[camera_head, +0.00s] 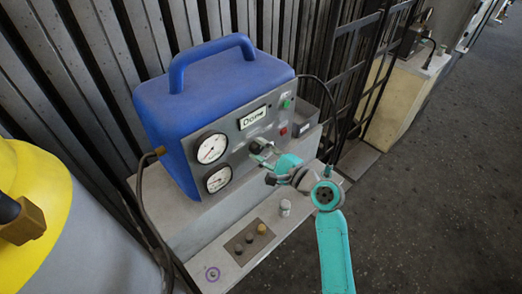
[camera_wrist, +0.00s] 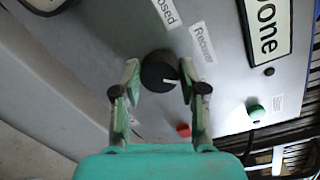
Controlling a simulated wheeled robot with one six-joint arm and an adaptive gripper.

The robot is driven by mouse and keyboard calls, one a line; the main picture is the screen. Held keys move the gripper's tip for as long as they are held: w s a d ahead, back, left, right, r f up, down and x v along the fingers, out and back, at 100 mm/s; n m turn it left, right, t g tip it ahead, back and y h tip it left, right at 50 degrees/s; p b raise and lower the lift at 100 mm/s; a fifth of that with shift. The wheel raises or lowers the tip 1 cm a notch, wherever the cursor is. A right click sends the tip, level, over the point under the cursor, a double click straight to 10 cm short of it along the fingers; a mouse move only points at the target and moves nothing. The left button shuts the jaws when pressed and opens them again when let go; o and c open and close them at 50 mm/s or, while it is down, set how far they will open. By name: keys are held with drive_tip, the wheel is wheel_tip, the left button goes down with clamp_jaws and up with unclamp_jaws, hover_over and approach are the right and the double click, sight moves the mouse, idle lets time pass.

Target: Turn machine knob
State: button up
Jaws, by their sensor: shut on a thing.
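The machine is a blue box (camera_head: 212,95) with a grey front panel and a handle on top. Its black knob (camera_wrist: 158,72), with a white pointer line, sits on the panel between my two fingers in the wrist view. My gripper (camera_wrist: 159,80) is shut on the knob, one finger on each side of it. In the head view my gripper (camera_head: 266,155) reaches the panel from the right front and covers most of the knob.
Two gauges, one above the other (camera_head: 211,148), are on the panel's left. A green button (camera_head: 287,103) and red button (camera_head: 283,131) are to the right of the knob. A grey ledge (camera_head: 225,259) with small knobs lies below. Open floor is to the right.

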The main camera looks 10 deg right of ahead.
drive_tip(key=n, duration=0.5)
drive_tip(key=shift+h, duration=0.4)
drive_tip(key=n, duration=0.4)
drive_tip(key=shift+s+a+f+n, duration=0.1)
drive_tip(key=shift+n, duration=0.2)
drive_tip(key=n, duration=0.4)
drive_tip(key=shift+f+t+h, duration=0.1)
drive_tip(key=shift+t+h, duration=0.2)
drive_tip(key=shift+h, duration=0.1)
drive_tip(key=n, duration=0.4)
drive_tip(key=shift+n, duration=0.3)
drive_tip(key=o, duration=1.1)
drive_tip(key=shift+o, duration=0.2)
drive_tip(key=f+v, duration=0.1)
drive_tip(key=v, duration=1.1)
drive_tip(key=shift+s+a+r, duration=0.15)
drive_tip(key=shift+r, duration=0.25)
